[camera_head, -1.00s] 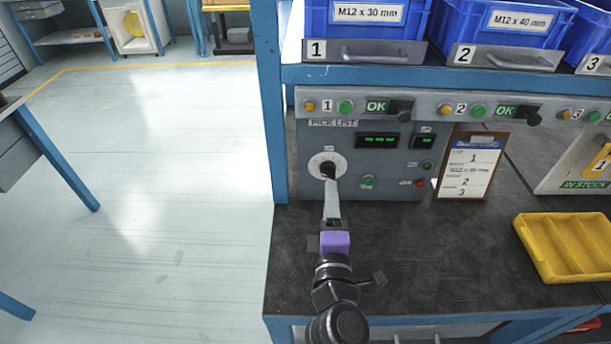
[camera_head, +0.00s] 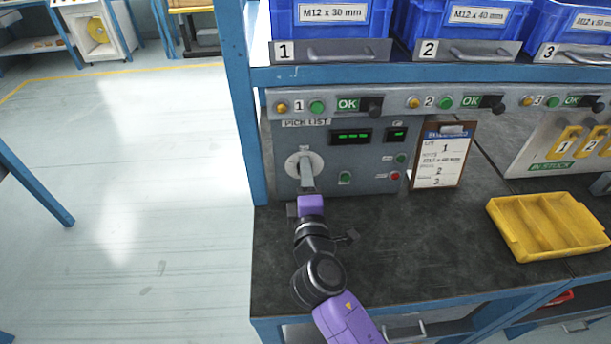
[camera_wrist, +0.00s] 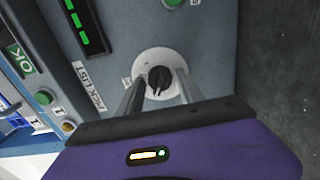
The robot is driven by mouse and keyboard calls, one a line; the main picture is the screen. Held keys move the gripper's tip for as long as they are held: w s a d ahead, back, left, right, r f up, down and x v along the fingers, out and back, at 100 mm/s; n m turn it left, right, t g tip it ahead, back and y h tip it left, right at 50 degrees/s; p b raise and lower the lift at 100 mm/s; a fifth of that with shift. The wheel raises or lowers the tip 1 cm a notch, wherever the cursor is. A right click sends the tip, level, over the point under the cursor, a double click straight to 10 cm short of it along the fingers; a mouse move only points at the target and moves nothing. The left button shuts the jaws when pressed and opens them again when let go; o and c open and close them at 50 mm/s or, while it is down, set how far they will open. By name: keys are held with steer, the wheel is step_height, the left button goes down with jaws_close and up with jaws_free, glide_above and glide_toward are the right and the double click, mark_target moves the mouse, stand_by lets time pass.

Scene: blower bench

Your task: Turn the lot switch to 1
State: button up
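The lot switch is a round white dial (camera_head: 291,168) at the left of the grey pick list panel (camera_head: 281,138). In the wrist view the white dial (camera_wrist: 149,60) carries a black knob (camera_wrist: 155,82); its markings are too small to read. My gripper (camera_wrist: 161,79) is open, its two grey fingers apart on either side of the knob in that view. I cannot tell whether the fingers touch the knob. In the head view my gripper (camera_head: 305,170) is in front of the dial and hides most of the knob.
A clipboard (camera_head: 441,160) leans right of the panel, showing 1, 2 and 3. A yellow divided tray (camera_head: 500,222) sits on the dark bench top (camera_head: 400,235). Blue bins (camera_head: 333,25) stand on the shelf above. A blue post (camera_head: 238,100) rises close left of the panel.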

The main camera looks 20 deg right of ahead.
jaws_close()
steer(key=shift+f+b, duration=0.1)
steer(key=shift+b, duration=0.2)
steer(key=shift+m+b, duration=3.45)
steer(key=shift+m, duration=0.45)
steer(key=shift+o, duration=1.9)
jaws_free()
